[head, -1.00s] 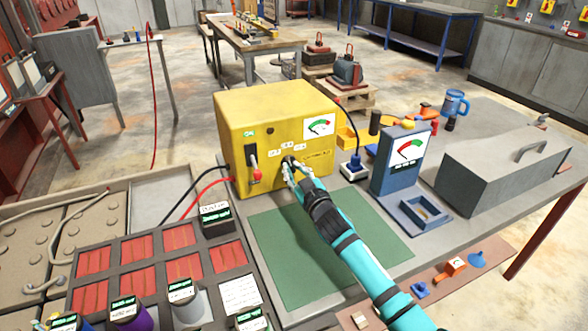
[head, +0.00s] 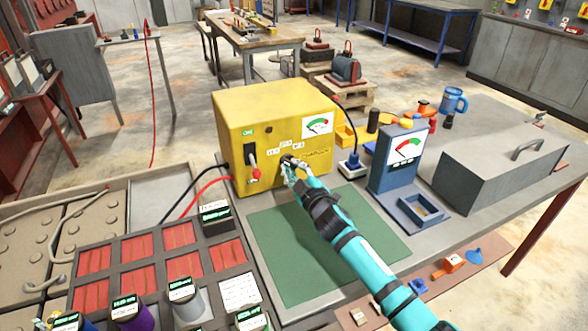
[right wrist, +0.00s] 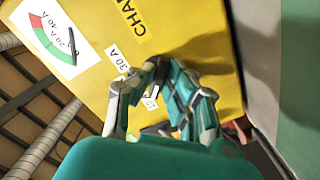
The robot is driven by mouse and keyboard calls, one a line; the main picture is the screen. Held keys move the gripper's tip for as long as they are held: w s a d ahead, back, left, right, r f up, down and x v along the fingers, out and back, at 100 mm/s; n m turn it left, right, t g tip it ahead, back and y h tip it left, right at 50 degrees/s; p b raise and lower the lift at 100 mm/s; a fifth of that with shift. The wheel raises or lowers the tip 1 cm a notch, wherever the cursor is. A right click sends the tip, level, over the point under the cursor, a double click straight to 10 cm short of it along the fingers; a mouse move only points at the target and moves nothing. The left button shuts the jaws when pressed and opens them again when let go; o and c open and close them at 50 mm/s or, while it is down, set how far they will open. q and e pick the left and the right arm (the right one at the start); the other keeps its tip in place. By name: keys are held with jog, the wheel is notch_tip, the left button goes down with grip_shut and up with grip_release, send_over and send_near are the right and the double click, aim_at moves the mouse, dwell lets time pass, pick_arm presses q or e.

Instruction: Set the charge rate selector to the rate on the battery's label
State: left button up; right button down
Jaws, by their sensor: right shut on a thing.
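The yellow battery charger (head: 270,112) stands at the back of the bench. Its front carries a red-handled switch (head: 255,172), a gauge (head: 317,125) and small rate labels; one reads 30 A (right wrist: 117,60) in the right wrist view. My right gripper (head: 288,164) is at the front panel, shut on the dark selector knob (right wrist: 160,70) just below the labels. The fingers hide most of the knob, so its pointing direction cannot be told. Several batteries with green-lettered labels, such as the black one (head: 215,222), stand at the left; their text is too small to read. My left gripper is not in view.
A blue meter stand (head: 395,170) and a grey toolbox (head: 500,165) stand at the right. A blue plug (head: 351,166) sits beside the charger. A green mat (head: 310,250) lies clear under my arm. Red and black cables run left from the charger.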

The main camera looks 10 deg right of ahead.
jog(key=c, duration=1.4)
grip_release()
jog(key=shift+o, duration=0.2)
jog(key=s, duration=0.4)
jog(key=s+d, duration=0.1)
jog(key=s, duration=0.3)
jog(key=s+d, duration=0.1)
jog(key=s, duration=0.3)
jog(key=shift+d, duration=0.1)
jog(key=shift+w, duration=0.1)
